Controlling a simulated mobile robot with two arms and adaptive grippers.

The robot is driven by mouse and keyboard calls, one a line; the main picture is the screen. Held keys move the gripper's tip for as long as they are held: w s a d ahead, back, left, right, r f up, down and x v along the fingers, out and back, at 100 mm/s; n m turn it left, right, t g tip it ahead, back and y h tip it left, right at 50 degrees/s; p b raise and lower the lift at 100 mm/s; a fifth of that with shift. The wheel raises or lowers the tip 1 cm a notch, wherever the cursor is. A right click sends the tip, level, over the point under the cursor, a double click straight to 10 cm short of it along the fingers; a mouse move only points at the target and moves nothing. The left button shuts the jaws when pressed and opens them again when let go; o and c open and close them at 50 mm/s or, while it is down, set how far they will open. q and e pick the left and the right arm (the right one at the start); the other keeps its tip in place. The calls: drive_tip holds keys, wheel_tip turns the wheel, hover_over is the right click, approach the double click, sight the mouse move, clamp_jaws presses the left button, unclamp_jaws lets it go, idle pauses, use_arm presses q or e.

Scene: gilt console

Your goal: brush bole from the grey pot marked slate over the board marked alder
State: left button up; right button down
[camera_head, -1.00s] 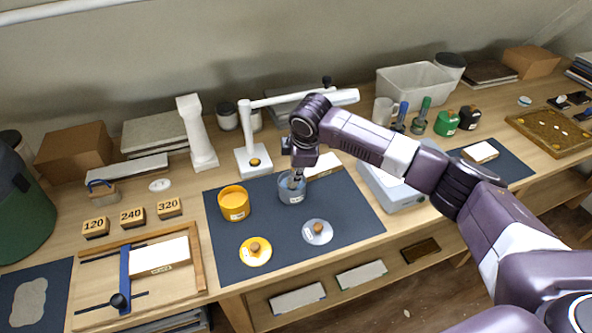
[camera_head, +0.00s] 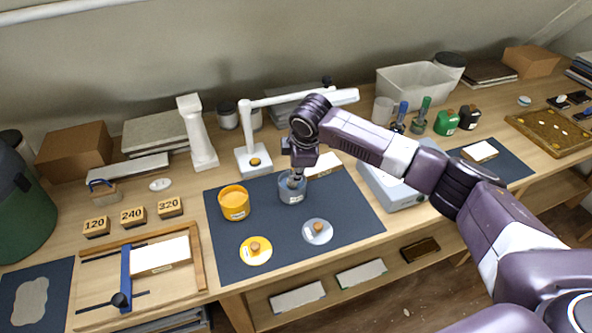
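The grey pot (camera_head: 292,194) stands open on the dark mat (camera_head: 265,218), right of a yellow pot (camera_head: 234,204). My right gripper (camera_head: 294,180) points down at the grey pot's mouth. Its fingers are small and dark here, and I cannot make out whether they are closed on a brush. A white board (camera_head: 325,166) lies behind the grey pot, partly hidden by my arm. Another white board (camera_head: 160,256) lies in the wooden frame at left, and a third (camera_head: 480,152) is on the right mat. The board labels are not legible. My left gripper is not in view.
A grey lid (camera_head: 317,231) and a yellow lid (camera_head: 255,250) lie on the front of the mat. A white lamp (camera_head: 252,157) stands behind it. Blocks marked 120, 240 and 320 (camera_head: 169,207) sit at left. A grey-white device (camera_head: 395,190) is under my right arm.

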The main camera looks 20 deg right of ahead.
drive_tip(key=shift+s, duration=0.1)
idle(1.3)
wheel_tip(320, 180, up, 7)
drive_tip(key=p, duration=0.8)
idle(0.4)
idle(0.8)
